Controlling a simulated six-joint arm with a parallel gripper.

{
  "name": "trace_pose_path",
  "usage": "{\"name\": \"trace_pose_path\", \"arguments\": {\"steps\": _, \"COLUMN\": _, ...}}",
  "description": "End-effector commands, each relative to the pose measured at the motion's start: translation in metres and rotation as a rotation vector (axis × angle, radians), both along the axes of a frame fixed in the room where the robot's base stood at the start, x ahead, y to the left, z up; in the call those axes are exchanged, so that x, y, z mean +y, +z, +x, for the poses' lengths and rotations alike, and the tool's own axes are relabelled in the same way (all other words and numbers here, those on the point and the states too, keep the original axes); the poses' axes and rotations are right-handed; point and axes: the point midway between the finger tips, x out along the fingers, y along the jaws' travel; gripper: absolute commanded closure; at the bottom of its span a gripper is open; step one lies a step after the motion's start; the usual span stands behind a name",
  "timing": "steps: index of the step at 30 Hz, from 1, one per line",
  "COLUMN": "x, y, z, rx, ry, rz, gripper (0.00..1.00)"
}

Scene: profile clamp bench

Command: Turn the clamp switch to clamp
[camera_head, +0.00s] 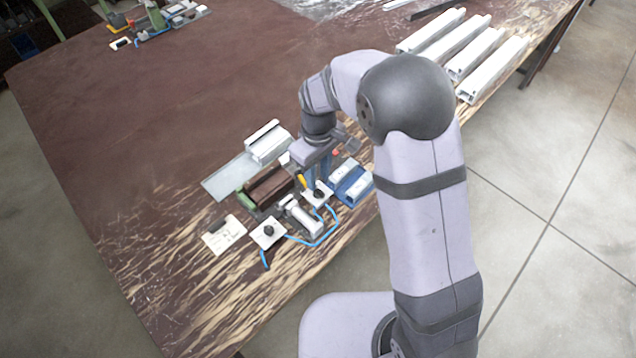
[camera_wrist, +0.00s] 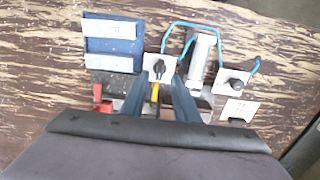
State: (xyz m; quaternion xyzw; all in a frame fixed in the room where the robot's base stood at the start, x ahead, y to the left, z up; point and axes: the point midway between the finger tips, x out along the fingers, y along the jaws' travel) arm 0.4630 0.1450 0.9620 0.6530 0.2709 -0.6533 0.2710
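Two white plates with black knobs stand at the clamp fixture; I cannot read which is the clamp switch. One switch plate (camera_head: 327,200) is right by my gripper; its black knob (camera_wrist: 159,67) is upright in the wrist view. The other switch plate (camera_head: 259,236) is nearer the front left, its knob (camera_wrist: 236,84) to the right in the wrist view. My gripper (camera_wrist: 159,84) points down, its blue fingers apart on either side of the near plate's lower part. The fingers look open and empty. Contact with the knob is not visible.
A blue block (camera_head: 350,186) with pale labels stands beside the near switch. A grey clamp cylinder (camera_wrist: 203,57) and blue hoses (camera_wrist: 196,26) lie between the switches. A white card (camera_head: 224,235) lies at left. White profiles (camera_head: 490,68) lie far right.

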Motion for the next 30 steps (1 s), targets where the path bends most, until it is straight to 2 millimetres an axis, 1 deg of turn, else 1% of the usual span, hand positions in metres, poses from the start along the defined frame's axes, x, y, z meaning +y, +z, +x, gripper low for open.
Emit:
{"name": "trace_pose_path", "arguments": {"steps": 6, "x": 0.0, "y": -0.028, "z": -0.001, "rx": 0.004, "ry": -0.001, "rz": -0.001, "gripper": 0.72}}
{"name": "trace_pose_path", "arguments": {"steps": 10, "x": 0.0, "y": -0.039, "z": 0.0, "rx": 0.002, "ry": -0.001, "rz": -0.001, "gripper": 0.72}}
{"name": "trace_pose_path", "arguments": {"steps": 15, "x": 0.0, "y": -0.047, "z": 0.0, "rx": 0.0, "ry": -0.001, "rz": 0.0, "gripper": 0.72}}
{"name": "trace_pose_path", "arguments": {"steps": 23, "x": 0.0, "y": -0.048, "z": 0.0, "rx": -0.001, "ry": -0.001, "rz": 0.001, "gripper": 0.72}}
{"name": "trace_pose_path", "arguments": {"steps": 27, "x": 0.0, "y": -0.048, "z": 0.0, "rx": -0.001, "ry": -0.001, "rz": 0.001, "gripper": 1.0}}
{"name": "trace_pose_path", "arguments": {"steps": 30, "x": 0.0, "y": -0.048, "z": 0.0, "rx": -0.001, "ry": -0.001, "rz": 0.001, "gripper": 1.0}}
